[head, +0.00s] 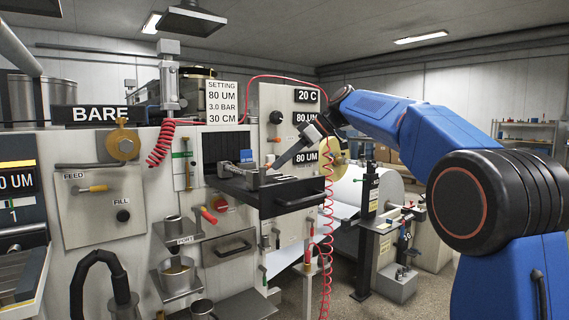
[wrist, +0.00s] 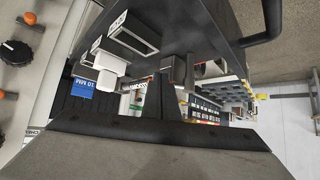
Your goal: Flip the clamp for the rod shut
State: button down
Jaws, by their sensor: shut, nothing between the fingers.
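A dark tray (head: 285,185) with a bar handle sticks out from the machine front in the head view. Small fittings (head: 247,158), grey and blue, stand on its left part beside the dark opening. In the wrist view the tray (wrist: 190,22) shows a black frame-like block, a white block (wrist: 108,64) and a blue tag (wrist: 82,88) reading 10 MM. I cannot tell which part is the rod's clamp or how it stands. My gripper (head: 274,167) is shut and empty, pointing down-left just over the tray. Its dark fingers (wrist: 157,82) hide part of the fittings.
A red coiled hose (head: 328,190) hangs right of the tray. A gauge post (head: 371,200) and a large white roll (head: 385,185) stand farther right. A red-handled lever (head: 209,215) and a metal cup (head: 175,268) are below left.

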jog(key=shift+w+a+n+g, duration=0.3)
jog(key=shift+w+n+g, duration=0.1)
jog(key=shift+n+g, duration=0.15)
jog(key=shift+w+a, duration=0.45)
jog(key=shift+a, duration=0.25)
jog(key=shift+w+a, duration=0.4)
jog(key=shift+a, duration=0.4)
